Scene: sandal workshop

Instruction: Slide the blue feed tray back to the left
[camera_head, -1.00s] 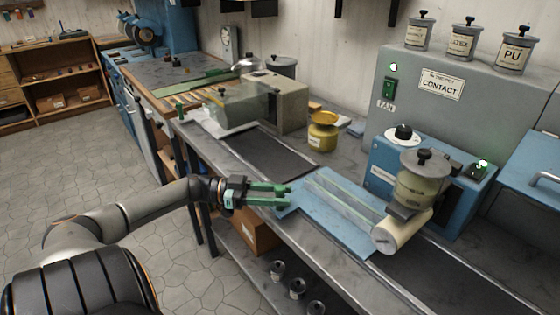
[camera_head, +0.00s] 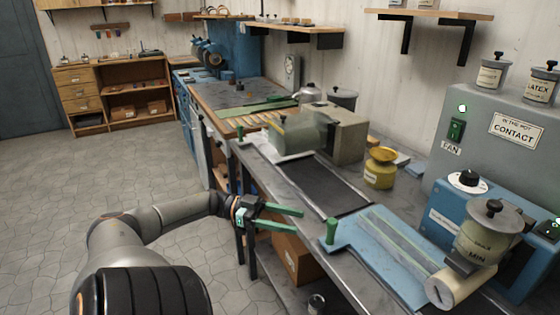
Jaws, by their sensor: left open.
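The blue feed tray (camera_head: 350,242) lies flat on the bench, with pale strips along its top. Its right end reaches the cream roller (camera_head: 455,286) under the glue pot. A short green handle (camera_head: 332,231) stands at the tray's left corner. My left gripper (camera_head: 301,220) is open and empty, just left of the handle and apart from it, with its green fingers pointing right. My right gripper is not in view.
A dark bare strip (camera_head: 325,184) of the bench runs left of the tray toward a grey-beige machine (camera_head: 343,139). A yellow pot (camera_head: 380,170) stands behind the strip. The blue glue machine (camera_head: 448,212) stands behind the tray.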

